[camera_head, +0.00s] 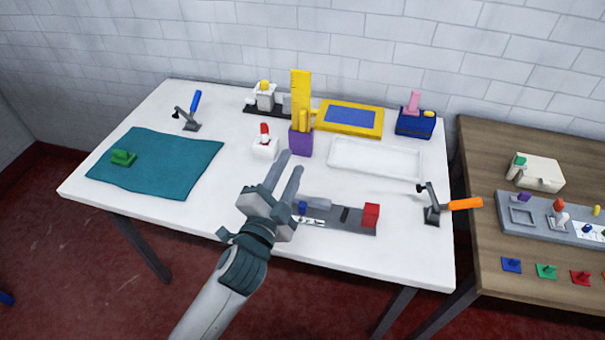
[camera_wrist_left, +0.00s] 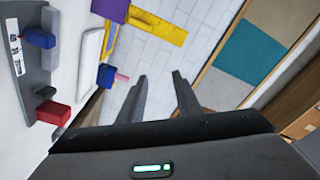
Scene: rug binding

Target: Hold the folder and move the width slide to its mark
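The folder (camera_head: 352,222) is a grey bar-shaped fixture near the front middle of the white table, with a red block (camera_head: 371,215) at its right end. A small blue knob (camera_head: 302,207), which looks like the width slide, stands near a white marked scale (camera_head: 311,222). The wrist view shows the folder (camera_wrist_left: 28,82) at the left edge, with the blue knob (camera_wrist_left: 38,38) and red block (camera_wrist_left: 53,113). My left gripper (camera_head: 291,164) is open and empty, raised over the table, its arm hiding the folder's left end. In the wrist view its fingers (camera_wrist_left: 161,82) are apart. My right gripper is not visible.
A purple holder (camera_head: 301,141) with yellow tools and a red-topped white block (camera_head: 265,147) stand behind the gripper. An orange-handled clamp (camera_head: 433,208) is right of the folder. A white tray (camera_head: 374,175) is behind it. Teal cloth (camera_head: 165,170) lies left.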

